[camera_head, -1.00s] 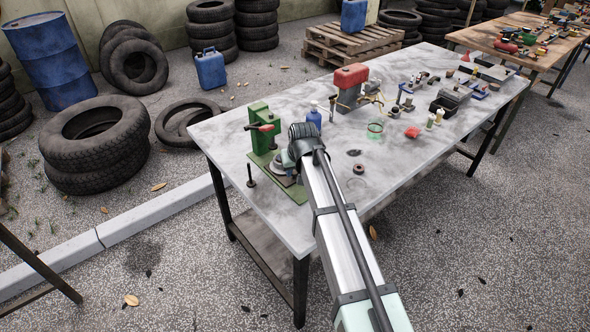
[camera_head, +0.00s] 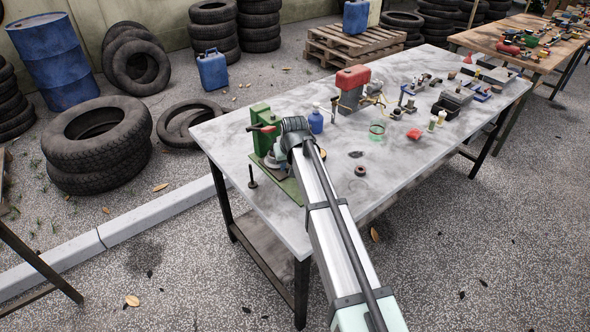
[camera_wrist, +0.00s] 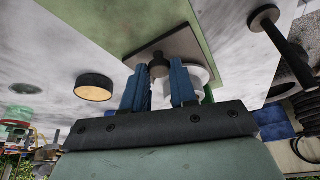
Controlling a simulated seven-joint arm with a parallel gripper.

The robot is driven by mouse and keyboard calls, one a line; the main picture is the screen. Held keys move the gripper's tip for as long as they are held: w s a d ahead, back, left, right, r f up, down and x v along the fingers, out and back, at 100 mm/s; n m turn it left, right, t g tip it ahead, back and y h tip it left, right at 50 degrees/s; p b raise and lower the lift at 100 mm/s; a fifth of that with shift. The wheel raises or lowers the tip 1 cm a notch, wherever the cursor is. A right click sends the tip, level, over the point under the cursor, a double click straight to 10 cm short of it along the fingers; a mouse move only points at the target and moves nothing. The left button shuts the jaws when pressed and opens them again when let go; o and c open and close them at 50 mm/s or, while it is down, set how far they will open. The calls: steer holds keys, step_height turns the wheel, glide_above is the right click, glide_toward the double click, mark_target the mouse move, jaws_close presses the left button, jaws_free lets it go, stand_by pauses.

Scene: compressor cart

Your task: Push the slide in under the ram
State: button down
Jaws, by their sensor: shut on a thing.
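In the wrist view the slide (camera_wrist: 182,42), a grey-brown plate with a dark upright knob (camera_wrist: 158,62), lies on the green base (camera_wrist: 120,22). My gripper (camera_wrist: 157,67) has its blue fingers on both sides of the knob and is shut on it. A white round piece (camera_wrist: 200,76) shows behind the fingers. In the head view my wrist hides the fingers and most of the slide. The ram's contact end cannot be made out.
A dark round piece with a tan face (camera_wrist: 94,88) is beside the base. A blue bottle (camera_head: 316,121), a red-topped compressor (camera_head: 352,80) and a dark ring (camera_head: 360,170) stand on the table. The near right tabletop is clear. A dark rod with a round foot (camera_wrist: 264,17) is right of the base.

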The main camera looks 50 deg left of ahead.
steer(key=shift+a, duration=0.2)
steer(key=c, duration=0.9)
jaws_free()
steer(key=shift+r, duration=0.15)
steer(key=shift+s+d+r, duration=0.1)
steer(key=shift+d+r, duration=0.2)
steer(key=shift+r, duration=0.25)
steer(key=s+d+r, duration=0.1)
steer(key=s+d, duration=0.1)
steer(key=d, duration=0.4)
steer(key=s+d+r, duration=0.2)
steer(key=s+d, duration=0.1)
steer(key=d, duration=0.3)
steer(key=shift+d, duration=0.15)
steer(key=shift+r, duration=0.1)
